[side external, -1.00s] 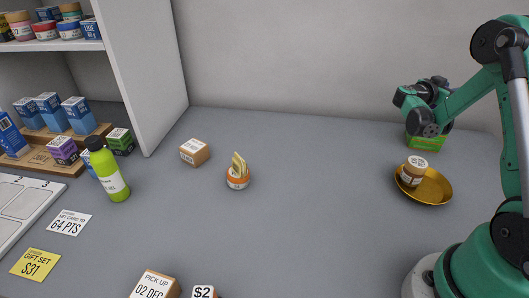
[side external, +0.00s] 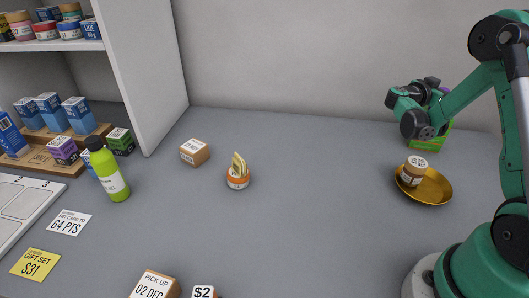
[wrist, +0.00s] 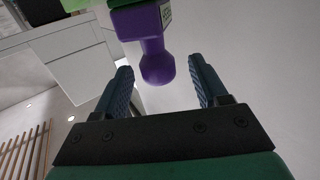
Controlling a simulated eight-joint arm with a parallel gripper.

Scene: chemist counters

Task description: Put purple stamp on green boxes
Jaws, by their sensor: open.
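The purple stamp (wrist: 152,35) shows in the wrist view with its rounded handle end between the fingers, with space on both sides. A strip of green (wrist: 75,4) borders its other end at the top edge; the wrist picture appears upside down. My gripper (wrist: 160,65) is open around the handle end without closing on it. In the side external view, a green box (side external: 424,145) stands at the back right, partly hidden by my wrist. A bit of purple (side external: 444,90) shows behind my wrist. A dark and green box (side external: 121,141) stands at the left by the shelf.
A cardboard box (side external: 195,153), a small orange-banded pot (side external: 238,181) and a lime bottle (side external: 113,182) stand further left. The counter's middle is clear.

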